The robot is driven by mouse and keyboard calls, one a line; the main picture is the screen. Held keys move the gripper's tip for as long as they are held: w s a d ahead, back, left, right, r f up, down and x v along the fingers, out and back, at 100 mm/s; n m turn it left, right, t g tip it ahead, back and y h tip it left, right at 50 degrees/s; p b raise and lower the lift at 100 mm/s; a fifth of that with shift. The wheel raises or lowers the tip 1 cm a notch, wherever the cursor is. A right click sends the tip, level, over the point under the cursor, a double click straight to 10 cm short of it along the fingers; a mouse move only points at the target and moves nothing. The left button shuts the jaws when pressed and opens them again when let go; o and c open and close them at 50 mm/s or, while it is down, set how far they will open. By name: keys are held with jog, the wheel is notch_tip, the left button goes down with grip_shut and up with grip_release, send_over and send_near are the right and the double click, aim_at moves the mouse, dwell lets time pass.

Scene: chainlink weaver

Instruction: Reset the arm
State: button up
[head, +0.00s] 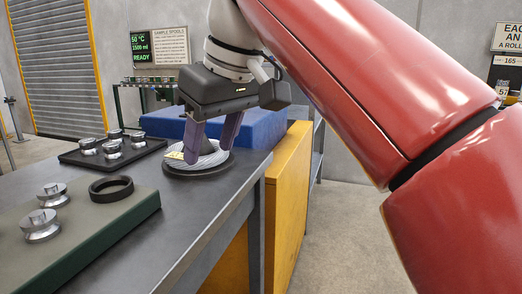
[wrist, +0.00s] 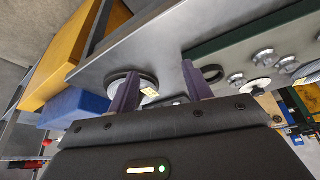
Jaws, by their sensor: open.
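My gripper (head: 210,148) is open and empty, its two purple fingers pointing down above the grey table (head: 196,222). In the wrist view my gripper (wrist: 160,68) also shows its fingers wide apart. A pale ribbed coil (head: 213,158) with a yellow tag sits on a dark round base near the table's right edge. In the head view the fingers overlap the coil; in the wrist view the coil (wrist: 118,85) lies behind the left finger, not between the two. I cannot tell whether a finger touches it.
A blue block (head: 258,126) stands behind the coil, beside a yellow cabinet (head: 288,185). A dark tray (head: 75,158) with several metal rollers lies left. A green-edged board (head: 105,230) holds metal rollers and a black ring (head: 111,188) in front. The floor at right is clear.

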jog(key=s+d+f+m+t+h, duration=0.1)
jog(key=s+d+f+m, duration=0.2)
jog(key=d+f, duration=0.4)
jog(key=s+d+f+m+h, duration=0.1)
jog(key=s+d+f+m, duration=0.2)
jog(key=d+f, duration=0.4)
jog(key=s+d+f+m+t+h, duration=0.1)
jog(key=s+d+f+m, duration=0.2)
jog(key=f, duration=1.4)
jog(key=d+m, duration=0.1)
jog(key=d, duration=0.3)
jog(key=shift+d+t+h, duration=0.3)
jog(key=shift+d, duration=0.1)
